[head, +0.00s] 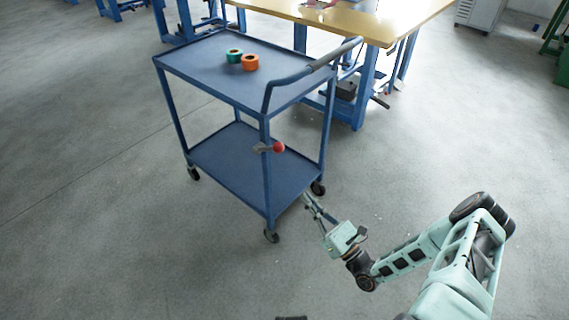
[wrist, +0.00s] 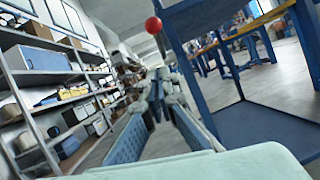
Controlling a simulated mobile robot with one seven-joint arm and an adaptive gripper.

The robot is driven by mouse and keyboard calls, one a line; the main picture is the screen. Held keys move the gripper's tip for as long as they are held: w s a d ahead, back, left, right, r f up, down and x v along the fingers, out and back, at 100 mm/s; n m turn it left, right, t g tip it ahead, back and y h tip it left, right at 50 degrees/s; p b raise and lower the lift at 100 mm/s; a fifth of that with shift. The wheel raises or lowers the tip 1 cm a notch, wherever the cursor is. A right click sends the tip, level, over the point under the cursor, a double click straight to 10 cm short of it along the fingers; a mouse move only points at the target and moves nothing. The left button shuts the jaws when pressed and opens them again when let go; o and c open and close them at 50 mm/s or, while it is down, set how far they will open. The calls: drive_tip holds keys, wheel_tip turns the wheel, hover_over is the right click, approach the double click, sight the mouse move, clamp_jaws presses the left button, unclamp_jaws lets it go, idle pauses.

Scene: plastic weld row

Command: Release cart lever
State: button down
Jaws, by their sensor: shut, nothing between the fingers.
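The blue two-shelf cart (head: 210,62) stands on the floor in the head view. Its lever is a short grey arm ending in a red ball knob (head: 278,147), at the corner post nearest me, between the two shelves. The lever points to the right in the head view. In the wrist view the red knob (wrist: 153,25) shows above my fingertips, beside the blue cart post. My gripper (head: 308,198) is low, to the right of the cart's lower shelf, apart from the knob. Its fingers (wrist: 157,90) are shut and empty.
A green roll (head: 234,56) and an orange roll (head: 250,63) lie on the cart's top shelf. A wooden-topped workbench (head: 400,22) stands behind the cart. Stocked shelving (wrist: 40,90) fills the left of the wrist view. The floor in front of the cart is clear.

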approach(268, 148)
drive_tip(key=f, duration=0.2)
drive_tip(key=shift+w+a+r+b, duration=0.15)
drive_tip(key=shift+w+r, duration=0.2)
drive_tip(key=shift+r, duration=0.35)
drive_tip(key=shift+w+a+r+b, duration=0.15)
drive_tip(key=shift+w+r, duration=0.15)
drive_tip(key=shift+r, duration=0.35)
drive_tip(key=shift+w+a+r+b, duration=0.1)
drive_tip(key=shift+w+a+r, duration=0.2)
drive_tip(key=shift+r, duration=0.4)
drive_tip(key=shift+d+r+p, duration=0.15)
drive_tip(key=shift+p, duration=0.15)
